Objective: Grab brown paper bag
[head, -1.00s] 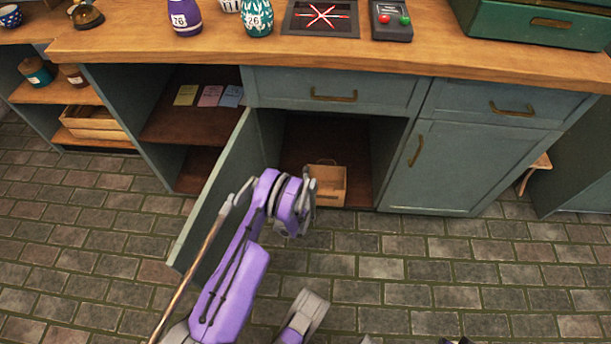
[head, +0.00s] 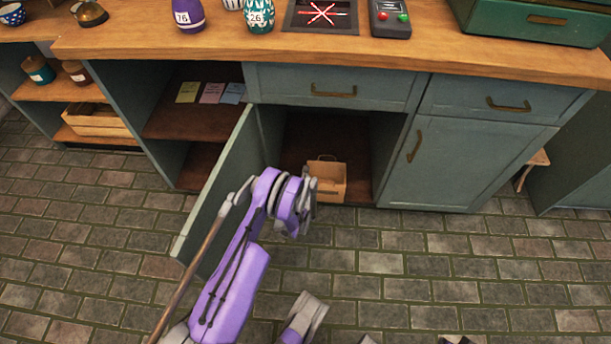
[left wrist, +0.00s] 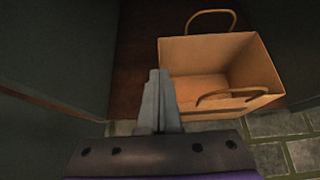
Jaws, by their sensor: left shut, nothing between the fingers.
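The brown paper bag (head: 329,181) stands upright and open-topped on the floor of the open lower cabinet, near its front edge. In the left wrist view the bag (left wrist: 265,72) shows its two loop handles and empty-looking inside, to the right of and beyond my fingers. My left gripper (left wrist: 159,78) is shut and empty, just left of the bag's near side; I cannot tell whether it touches the bag. My right gripper is not clearly in view.
The cabinet door (head: 215,190) stands open to the left of my arm. A closed door (head: 455,165) is on the right and a drawer (head: 335,88) is above. The countertop (head: 400,50) holds vases and devices. The stone floor (head: 430,260) in front is clear.

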